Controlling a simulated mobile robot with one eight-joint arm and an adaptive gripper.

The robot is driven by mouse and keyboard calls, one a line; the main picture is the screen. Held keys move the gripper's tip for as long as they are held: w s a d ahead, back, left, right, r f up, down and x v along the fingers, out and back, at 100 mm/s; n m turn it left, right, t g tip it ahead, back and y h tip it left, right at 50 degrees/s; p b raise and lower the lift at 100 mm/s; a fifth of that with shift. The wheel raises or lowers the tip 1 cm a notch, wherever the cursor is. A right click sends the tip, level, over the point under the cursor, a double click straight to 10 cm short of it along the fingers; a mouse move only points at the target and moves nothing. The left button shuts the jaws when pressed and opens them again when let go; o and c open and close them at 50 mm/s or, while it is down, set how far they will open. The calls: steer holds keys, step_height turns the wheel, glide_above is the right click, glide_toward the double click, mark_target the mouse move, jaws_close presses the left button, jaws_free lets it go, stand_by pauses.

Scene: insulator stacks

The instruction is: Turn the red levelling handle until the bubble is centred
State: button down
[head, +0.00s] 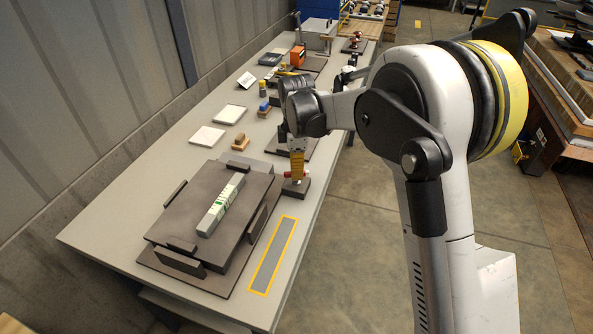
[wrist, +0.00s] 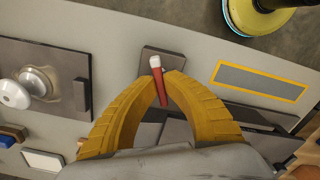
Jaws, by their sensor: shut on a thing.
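The red levelling handle (wrist: 160,88) has a white tip and stands over a small dark base plate in the wrist view. My gripper (wrist: 162,80) has its yellow fingers closed around it, one on each side. In the head view my gripper (head: 297,172) points down at the dark base (head: 296,189), with bits of red showing beside the fingers. The level (head: 220,205), a pale bar with green marks, lies on a dark raised plate (head: 178,213) to the left. The bubble is too small to make out.
A yellow-bordered grey strip (head: 272,255) lies on the bench's near right. Pale tiles (head: 207,136), small blocks (head: 240,142) and other fixtures stand farther back. The wall (head: 70,110) runs along the left. Open floor (head: 365,250) lies right of the bench.

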steer(key=m+p, duration=0.1)
steer(key=m, duration=0.5)
steer(key=shift+p, duration=0.3)
steer(key=m+p, duration=0.1)
steer(key=m, duration=0.5)
steer(key=m+p, duration=0.1)
steer(key=m, duration=0.5)
steer(key=shift+m, duration=0.4)
steer(key=m, duration=0.5)
steer(key=c, duration=1.5)
jaws_free()
